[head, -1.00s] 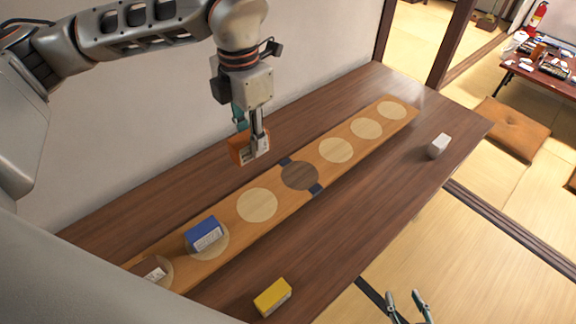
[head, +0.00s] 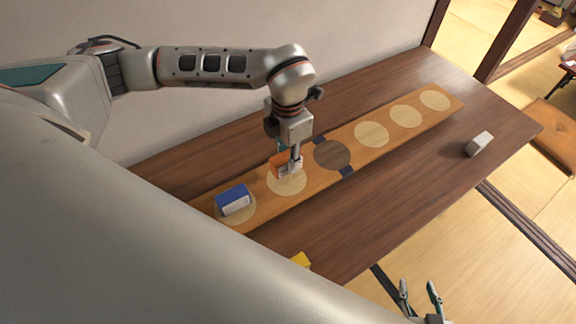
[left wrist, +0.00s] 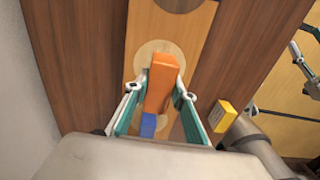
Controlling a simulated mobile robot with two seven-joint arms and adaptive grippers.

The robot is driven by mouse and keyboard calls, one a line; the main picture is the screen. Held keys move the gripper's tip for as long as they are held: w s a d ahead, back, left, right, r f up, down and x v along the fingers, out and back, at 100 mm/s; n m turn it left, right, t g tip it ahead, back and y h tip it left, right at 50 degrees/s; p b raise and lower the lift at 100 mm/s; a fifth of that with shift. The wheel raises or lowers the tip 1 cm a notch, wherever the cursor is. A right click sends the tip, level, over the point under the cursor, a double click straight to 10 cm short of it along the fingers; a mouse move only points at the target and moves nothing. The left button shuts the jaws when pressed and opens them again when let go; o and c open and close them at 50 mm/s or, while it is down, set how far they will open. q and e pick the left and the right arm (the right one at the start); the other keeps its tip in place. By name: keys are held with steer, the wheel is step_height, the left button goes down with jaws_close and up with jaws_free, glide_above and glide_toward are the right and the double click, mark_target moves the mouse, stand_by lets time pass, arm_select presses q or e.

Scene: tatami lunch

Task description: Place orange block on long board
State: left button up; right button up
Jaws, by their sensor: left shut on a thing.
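The orange block (head: 279,164) is held in my left gripper (head: 289,165), which is shut on it. In the left wrist view the orange block (left wrist: 161,84) sits between the two fingers of the left gripper (left wrist: 160,92). The long board (head: 390,142) lies on the table with a row of pale circles and one dark circle. The block is over the pale circle (head: 290,186) between the blue block and the dark circle; I cannot tell whether it touches the board. My right gripper (head: 420,299) is open and empty at the bottom right, off the table.
A blue block (head: 234,199) rests on the neighbouring pale circle of the board. A yellow block (head: 301,261) is partly hidden by my arm at the table's front. A white block (head: 479,144) stands at the table's right. The pale circles at the board's far end are bare.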

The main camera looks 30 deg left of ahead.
mark_target(288, 155)
arm_select(q)
steer(key=shift+f, duration=2.2)
steer(key=shift+f, duration=0.15)
steer(key=o, duration=1.1)
step_height(288, 155, up, 12)
steer(key=shift+r, duration=0.2)
